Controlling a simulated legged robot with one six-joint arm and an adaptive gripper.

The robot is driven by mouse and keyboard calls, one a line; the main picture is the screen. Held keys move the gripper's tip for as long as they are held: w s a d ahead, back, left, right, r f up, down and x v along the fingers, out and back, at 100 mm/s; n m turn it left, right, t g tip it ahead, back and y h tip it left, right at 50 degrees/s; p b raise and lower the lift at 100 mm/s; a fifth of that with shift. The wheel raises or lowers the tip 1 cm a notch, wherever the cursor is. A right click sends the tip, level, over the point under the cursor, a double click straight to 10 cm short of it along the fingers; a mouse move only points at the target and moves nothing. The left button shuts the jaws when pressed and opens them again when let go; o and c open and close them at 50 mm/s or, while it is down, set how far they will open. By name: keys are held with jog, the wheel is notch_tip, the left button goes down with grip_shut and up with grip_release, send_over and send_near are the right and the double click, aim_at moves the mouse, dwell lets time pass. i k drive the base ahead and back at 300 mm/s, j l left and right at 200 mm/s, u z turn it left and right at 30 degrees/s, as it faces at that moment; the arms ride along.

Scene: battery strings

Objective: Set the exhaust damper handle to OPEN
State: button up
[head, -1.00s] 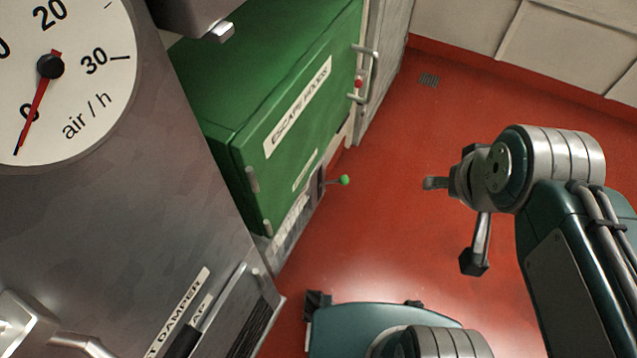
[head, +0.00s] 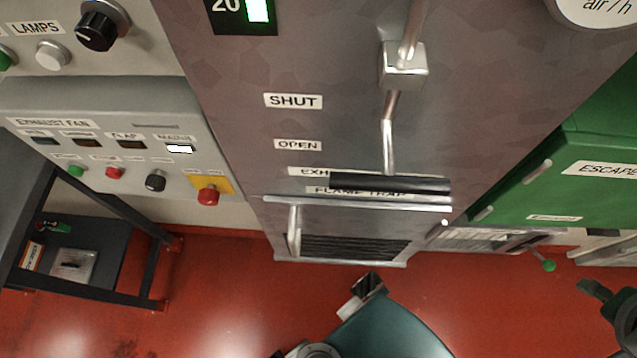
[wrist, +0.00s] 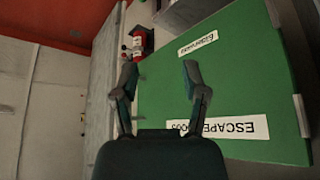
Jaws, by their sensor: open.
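The exhaust damper handle (head: 388,135) is a metal lever on the grey duct in the head view. It hangs from a square metal block and ends in a dark horizontal grip (head: 390,183). A SHUT label (head: 293,101) and, below it, an OPEN label (head: 298,145) are to its left. The grip appears lower than both and overlaps a partly covered label; I cannot tell its exact setting. My gripper (wrist: 160,82) is open and empty in the wrist view, facing the green cabinet.
The green escape hoods cabinet (head: 600,120) stands right of the duct. A flame trap unit with a slatted grille (head: 350,247) is below the handle. A fan control panel (head: 120,150) and dark rack (head: 90,285) are left. Red floor is open in front.

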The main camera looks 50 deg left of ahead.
aim_at(388, 182)
jog(key=u, duration=2.4)
jog(key=k+l+u, duration=0.2)
jog(key=k, duration=0.2)
jog(key=k+l+u, duration=0.15)
jog(key=k, duration=0.3)
